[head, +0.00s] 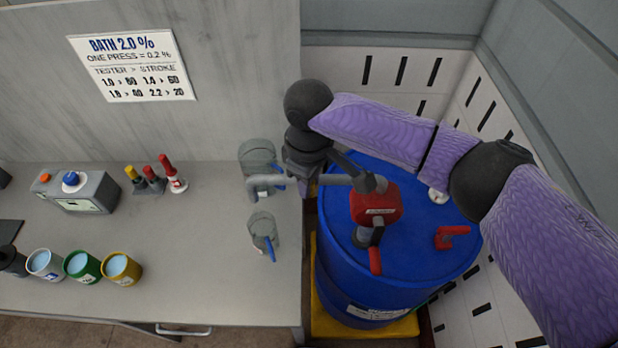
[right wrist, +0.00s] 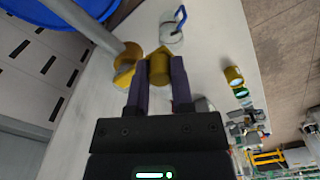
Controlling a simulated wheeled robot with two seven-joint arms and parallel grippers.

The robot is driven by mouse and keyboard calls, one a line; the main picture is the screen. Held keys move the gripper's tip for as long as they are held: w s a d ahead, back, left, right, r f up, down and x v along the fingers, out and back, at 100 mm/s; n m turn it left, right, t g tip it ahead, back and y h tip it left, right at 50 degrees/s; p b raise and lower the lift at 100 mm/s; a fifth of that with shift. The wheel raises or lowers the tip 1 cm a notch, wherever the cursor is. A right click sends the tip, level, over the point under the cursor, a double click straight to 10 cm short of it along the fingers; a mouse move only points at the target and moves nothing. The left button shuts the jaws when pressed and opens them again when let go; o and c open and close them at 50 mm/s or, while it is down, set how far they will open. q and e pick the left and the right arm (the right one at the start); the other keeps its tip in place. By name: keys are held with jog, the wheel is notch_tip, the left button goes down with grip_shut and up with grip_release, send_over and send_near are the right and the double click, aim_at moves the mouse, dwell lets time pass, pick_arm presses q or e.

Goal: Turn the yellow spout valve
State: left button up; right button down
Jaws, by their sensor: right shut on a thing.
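A grey spout pipe (head: 330,180) runs from the red pump (head: 376,203) on the blue drum leftward over the table edge. In the right wrist view the pipe (right wrist: 88,24) ends at a yellow valve body. The yellow valve handle (right wrist: 158,68) lies between the fingers of my right gripper (right wrist: 158,82), which is shut on it. In the head view my right gripper (head: 304,162) is beside the pipe, its fingertips partly hidden, and the yellow valve cannot be made out. My left gripper is not in view.
The blue drum (head: 430,225) stands right of the table (head: 200,285). Several cups, a tester (head: 75,192) and red and yellow-topped items (head: 172,175) stand further left.

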jog(key=c, duration=1.2)
grip_release()
jog(key=shift+w+a, duration=0.1)
jog(key=shift+a, duration=0.6)
jog(key=shift+c, duration=0.3)
